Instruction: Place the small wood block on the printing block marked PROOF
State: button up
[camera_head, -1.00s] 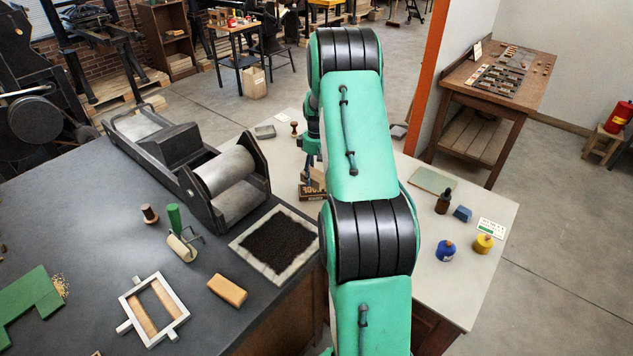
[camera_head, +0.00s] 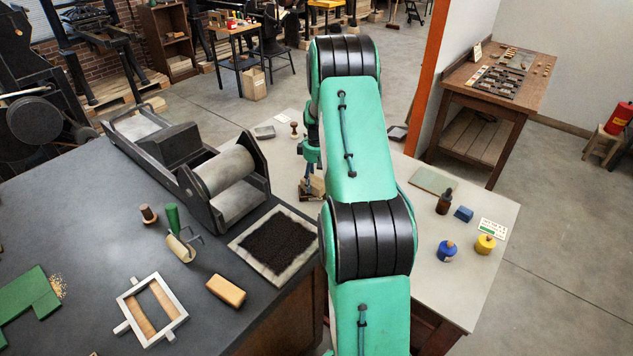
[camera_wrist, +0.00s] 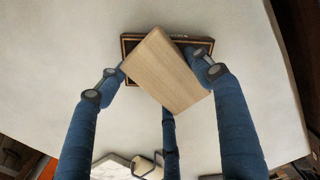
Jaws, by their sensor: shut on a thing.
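The small wood block (camera_wrist: 168,70) is pale and flat, and sits between the blue fingers of my gripper (camera_wrist: 165,80) in the wrist view. It is turned at an angle over the printing block (camera_wrist: 131,45), whose dark edge shows behind it. In the head view the wood block (camera_head: 317,185) shows beside my gripper (camera_head: 308,186), partly hidden by my arm. The printing block (camera_head: 304,196) lies on the pale table below it, mostly covered, and its marking cannot be read now. I cannot tell whether the two blocks touch.
A dark stamp pad tray (camera_head: 236,244) and a roller press (camera_head: 222,185) stand on the dark bench at left. Ink jars, blue (camera_head: 447,251) and yellow (camera_head: 485,244), stand on the pale table at right. A small wooden-handled stamp (camera_head: 294,129) stands behind my gripper.

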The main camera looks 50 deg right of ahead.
aim_at(316, 179)
jog(key=shift+f, duration=0.15)
jog(key=o, duration=1.2)
jog(key=shift+o, duration=0.2)
notch_tip(316, 179, up, 12)
jog(key=p, duration=0.3)
jog(key=shift+r, duration=0.2)
